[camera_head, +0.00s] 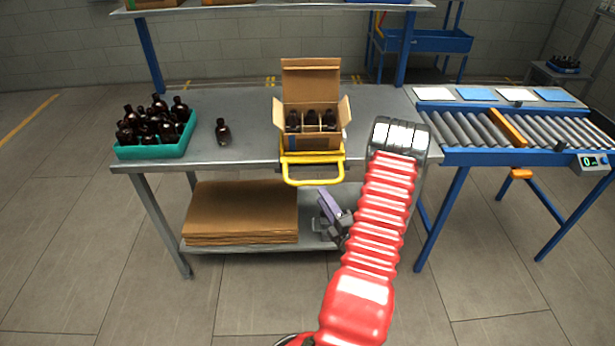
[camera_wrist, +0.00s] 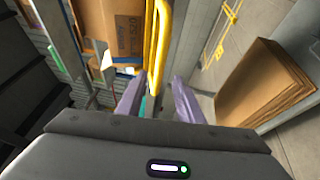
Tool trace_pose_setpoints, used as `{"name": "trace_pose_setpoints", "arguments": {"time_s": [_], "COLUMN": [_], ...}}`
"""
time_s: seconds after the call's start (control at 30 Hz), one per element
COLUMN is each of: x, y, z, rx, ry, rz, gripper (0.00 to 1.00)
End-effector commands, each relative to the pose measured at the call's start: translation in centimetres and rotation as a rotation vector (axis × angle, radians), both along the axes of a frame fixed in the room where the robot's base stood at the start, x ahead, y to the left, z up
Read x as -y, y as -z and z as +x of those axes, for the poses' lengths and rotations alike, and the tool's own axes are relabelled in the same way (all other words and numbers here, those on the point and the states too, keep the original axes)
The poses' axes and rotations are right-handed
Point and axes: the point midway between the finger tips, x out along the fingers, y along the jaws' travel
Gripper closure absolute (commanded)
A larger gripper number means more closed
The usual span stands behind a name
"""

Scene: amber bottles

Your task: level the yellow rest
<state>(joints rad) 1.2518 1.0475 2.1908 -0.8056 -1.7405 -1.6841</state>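The yellow rest (camera_head: 315,181) is a U-shaped bar frame at the table's front edge, just below the open cardboard box. It juts out toward me and seems to slope down; its exact angle is hard to tell. My gripper (camera_head: 327,203) is below and in front of the rest, with purple fingers pointing up. In the wrist view my gripper (camera_wrist: 157,86) has its fingers apart with nothing held between them. The yellow rest (camera_wrist: 163,40) runs up the picture beyond the fingers, in line with the gap. I cannot tell whether they touch.
The cardboard box (camera_head: 312,75) holds several dark bottles in dividers. A teal crate (camera_head: 152,151) of bottles and one loose bottle (camera_head: 223,132) stand to its left. Flat cardboard (camera_head: 240,212) lies on the lower shelf. A roller conveyor (camera_head: 470,127) is at right.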

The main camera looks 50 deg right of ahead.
Motion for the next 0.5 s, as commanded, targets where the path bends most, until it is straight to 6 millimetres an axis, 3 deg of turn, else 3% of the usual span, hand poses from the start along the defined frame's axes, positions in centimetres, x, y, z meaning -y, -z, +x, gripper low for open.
{"name": "trace_pose_setpoints", "arguments": {"time_s": [0.5], "x": [3.4], "y": [-0.9], "z": [7.2], "rx": [0.001], "ry": [-0.003], "rz": [-0.002], "gripper": [0.67]}}
